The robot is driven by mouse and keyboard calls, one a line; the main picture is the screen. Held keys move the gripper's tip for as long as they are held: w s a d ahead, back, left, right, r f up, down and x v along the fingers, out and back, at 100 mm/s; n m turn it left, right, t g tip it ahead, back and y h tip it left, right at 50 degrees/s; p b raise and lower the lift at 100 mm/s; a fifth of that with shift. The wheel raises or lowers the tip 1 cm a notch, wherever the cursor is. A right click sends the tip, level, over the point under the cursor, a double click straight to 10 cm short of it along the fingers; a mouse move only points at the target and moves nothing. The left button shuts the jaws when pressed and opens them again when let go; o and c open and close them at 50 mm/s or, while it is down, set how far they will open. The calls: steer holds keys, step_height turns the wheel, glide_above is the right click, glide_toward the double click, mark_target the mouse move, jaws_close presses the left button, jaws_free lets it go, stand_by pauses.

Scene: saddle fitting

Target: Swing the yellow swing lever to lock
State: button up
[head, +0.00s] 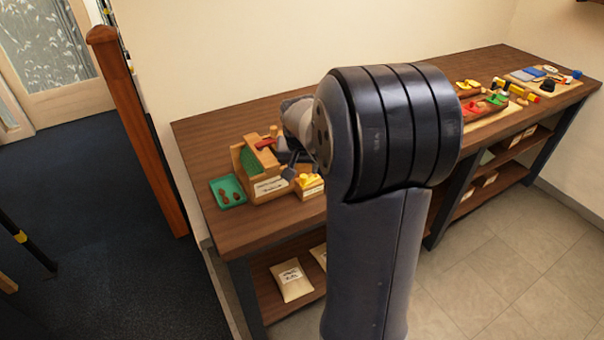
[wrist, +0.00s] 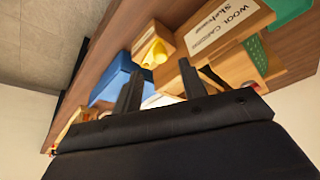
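A small wooden block with a yellow part on top (head: 309,181) stands at the front of the bench. A rounded yellow piece (wrist: 154,53) set in pale wood shows in the wrist view. I cannot tell for sure that this yellow piece is the swing lever, nor its position. My gripper (head: 289,172) is just above and left of the block in the head view. In the wrist view its two dark fingers (wrist: 160,84) stand apart with nothing clearly between them. The yellow piece lies beyond the fingertips. My arm hides part of the bench behind it.
A labelled wooden box (head: 270,187) with green inside stands left of the block, and a green tray (head: 228,191) lies further left. A blue object (wrist: 113,77) lies left of the fingers in the wrist view. Several coloured items fill the bench's right end.

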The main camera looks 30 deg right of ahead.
mark_target(304, 176)
steer(key=x, duration=0.5)
steer(key=shift+w+d+f, duration=0.1)
steer(key=shift+w+f, duration=0.05)
steer(key=shift+f, duration=0.15)
steer(key=shift+c, duration=0.2)
jaws_close()
